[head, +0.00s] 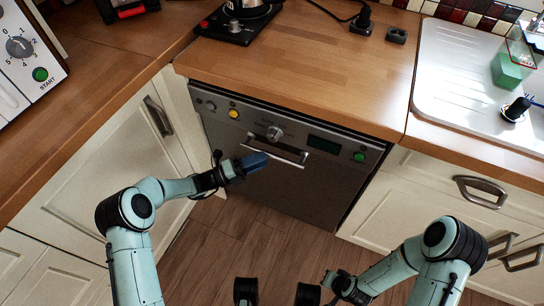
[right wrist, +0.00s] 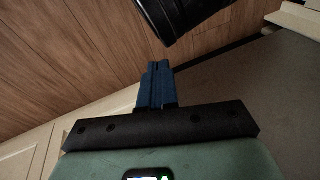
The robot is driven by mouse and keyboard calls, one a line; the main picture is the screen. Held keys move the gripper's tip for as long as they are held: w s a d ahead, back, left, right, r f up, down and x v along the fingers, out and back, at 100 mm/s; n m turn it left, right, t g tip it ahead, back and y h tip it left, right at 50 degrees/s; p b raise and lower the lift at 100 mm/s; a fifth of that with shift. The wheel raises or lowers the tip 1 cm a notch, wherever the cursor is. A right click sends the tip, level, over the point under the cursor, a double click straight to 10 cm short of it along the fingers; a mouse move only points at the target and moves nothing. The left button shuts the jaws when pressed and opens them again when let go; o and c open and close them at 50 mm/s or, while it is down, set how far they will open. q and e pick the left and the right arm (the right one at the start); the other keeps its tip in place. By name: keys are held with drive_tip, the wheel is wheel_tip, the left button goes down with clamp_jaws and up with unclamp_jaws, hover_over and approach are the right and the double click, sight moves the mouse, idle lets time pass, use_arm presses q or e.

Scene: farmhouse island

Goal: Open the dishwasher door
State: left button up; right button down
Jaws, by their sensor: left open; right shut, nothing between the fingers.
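The dishwasher (head: 300,185) is a dark steel front under the wooden counter, and its door is closed and upright. Its bar handle (head: 285,157) runs across the upper door, below the control panel (head: 282,135) with a knob and coloured buttons. My left gripper (head: 254,161) is open, with blue fingers in front of the door by the handle's left part; whether they touch it I cannot tell. My right gripper's blue fingers are shut and empty in the right wrist view (right wrist: 157,85). They are not clearly visible in the head view.
Cream cabinets flank the dishwasher, with a handle (head: 158,116) on the left and a drawer handle (head: 481,191) on the right. The wooden counter (head: 330,65) overhangs the door. The wooden floor (head: 245,225) in front of the door looks clear.

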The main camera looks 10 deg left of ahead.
sight(272, 155)
use_arm(q)
drive_tip(key=shift+b+x, duration=0.3)
drive_tip(key=shift+x, duration=2)
use_arm(e)
drive_tip(key=shift+w+d+f, duration=0.35)
drive_tip(key=shift+w+f, duration=0.05)
drive_tip(key=shift+w, duration=0.25)
